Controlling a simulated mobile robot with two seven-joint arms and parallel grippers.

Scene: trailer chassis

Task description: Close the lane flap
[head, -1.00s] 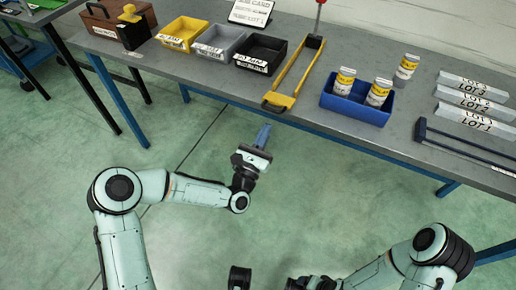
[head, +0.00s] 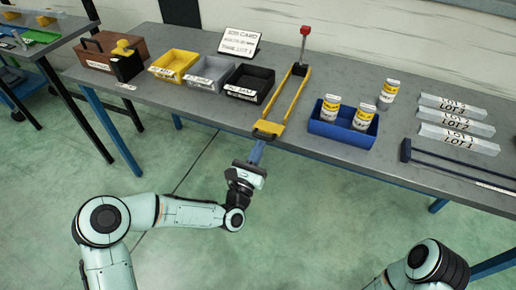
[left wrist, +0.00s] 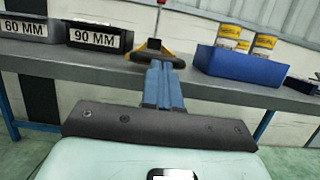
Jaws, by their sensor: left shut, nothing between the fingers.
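The yellow lane (head: 289,101) runs from front to back on the workbench, with two yellow rails. At its front end is a dark and yellow flap piece (head: 266,130) at the table's front edge. It also shows in the left wrist view (left wrist: 150,56), just beyond my fingers. I cannot tell clearly how far the flap is open. My left gripper (head: 257,150) is shut and empty, its blue fingers pointing at the lane's front end from below and in front; its fingers fill the middle of the left wrist view (left wrist: 163,85). Whether they touch the flap is unclear. My right gripper is out of view.
A red-knobbed post (head: 303,50) stands at the lane's far end. Left are black (head: 250,83), grey (head: 208,73) and yellow bins (head: 173,66). Right is a blue tray (head: 342,130) with cans. Lot blocks (head: 458,140) lie farther right. The floor before the bench is clear.

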